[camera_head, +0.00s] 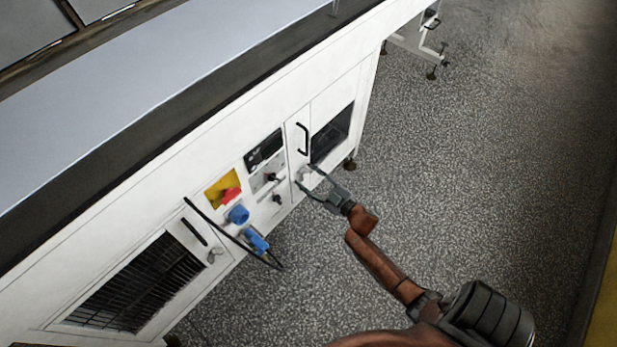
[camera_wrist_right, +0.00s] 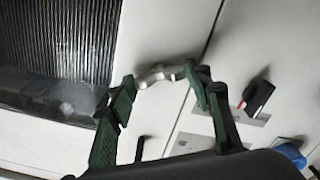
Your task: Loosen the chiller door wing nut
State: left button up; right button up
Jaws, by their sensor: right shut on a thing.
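The wing nut (camera_head: 303,173) is a small pale metal piece low on the white chiller door (camera_head: 294,150), below its black handle (camera_head: 302,139). In the right wrist view the wing nut (camera_wrist_right: 160,74) is silver, with its wings spread between the fingertips. My right gripper (camera_head: 313,182) reaches it from the lower right, and its dark green fingers (camera_wrist_right: 160,86) are shut on it. How far the nut has turned cannot be told. My left gripper is not in view.
Left of the door are a black-red switch (camera_wrist_right: 258,96), a red switch on a yellow plate (camera_head: 224,189), and a blue socket (camera_head: 238,214). A black cable (camera_head: 224,230) loops out there. A similar small fitting (camera_head: 214,256) sits on the left door. Grey floor (camera_head: 480,170) is clear.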

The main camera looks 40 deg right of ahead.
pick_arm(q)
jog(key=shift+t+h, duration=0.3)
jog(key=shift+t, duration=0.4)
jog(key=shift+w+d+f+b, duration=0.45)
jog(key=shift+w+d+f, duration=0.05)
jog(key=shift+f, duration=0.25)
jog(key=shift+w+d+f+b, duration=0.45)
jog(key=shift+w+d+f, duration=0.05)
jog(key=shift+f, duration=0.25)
pick_arm(e)
jog(key=shift+a+f+n, duration=0.1)
jog(key=shift+n, duration=2.95)
jog(key=shift+a+f+n, duration=0.1)
jog(key=shift+n, duration=2.95)
jog(key=o, duration=1.2)
jog(key=shift+r, duration=0.1)
jog(key=shift+c, duration=0.2)
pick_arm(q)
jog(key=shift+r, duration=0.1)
pick_arm(e)
jog(key=shift+d, duration=0.1)
jog(key=s, duration=1.2)
jog(key=shift+d, duration=0.45)
